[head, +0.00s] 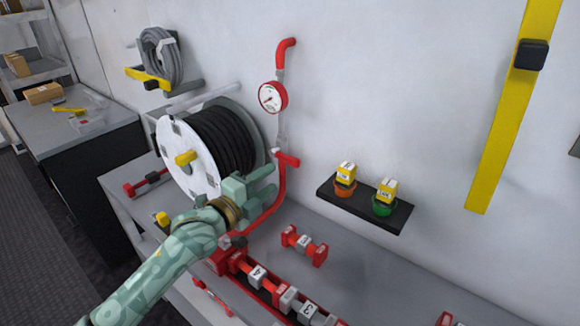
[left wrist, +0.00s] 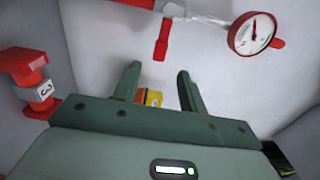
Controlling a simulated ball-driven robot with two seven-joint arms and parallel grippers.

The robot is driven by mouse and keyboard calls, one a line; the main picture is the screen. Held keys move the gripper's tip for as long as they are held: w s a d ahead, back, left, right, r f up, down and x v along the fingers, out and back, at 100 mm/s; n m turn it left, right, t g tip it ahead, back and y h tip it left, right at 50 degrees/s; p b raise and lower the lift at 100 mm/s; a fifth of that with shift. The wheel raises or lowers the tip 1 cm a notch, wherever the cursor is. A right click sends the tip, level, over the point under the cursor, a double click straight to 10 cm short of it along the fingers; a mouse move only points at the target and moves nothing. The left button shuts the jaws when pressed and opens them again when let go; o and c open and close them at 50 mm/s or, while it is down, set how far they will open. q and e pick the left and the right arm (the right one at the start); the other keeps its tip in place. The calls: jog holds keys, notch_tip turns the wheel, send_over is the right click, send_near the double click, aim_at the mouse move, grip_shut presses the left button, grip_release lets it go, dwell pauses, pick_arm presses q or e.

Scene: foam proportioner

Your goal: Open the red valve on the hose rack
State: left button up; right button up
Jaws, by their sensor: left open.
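The red valve handle (head: 287,159) sits on the pipe below a round white-faced gauge (head: 271,97) on the wall, right of the hose reel. In the left wrist view the red handle (left wrist: 161,40) stands just above the gap between the fingertips, and the gauge (left wrist: 252,33) is to its right. My left gripper (head: 268,183) is open and empty, below and left of the handle in the head view. Its two fingers also show in the left wrist view (left wrist: 158,73). The handle is not between the fingers. My right gripper is not in view.
The black hose reel (head: 222,140) with a white disc stands behind my left arm. A red pipe (head: 274,205) curves down beside the gripper. Red numbered pieces (head: 304,245) lie on the bench. A black shelf (head: 365,205) holds two small pots.

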aim_at(291, 164)
pick_arm(q)
jog(key=b+x, duration=0.1)
jog(key=x, duration=0.6)
jog(key=shift+f+b, duration=0.15)
jog(key=shift+b, duration=0.15)
jog(key=shift+w+d, duration=0.35)
jog(key=shift+w, duration=0.25)
grip_shut()
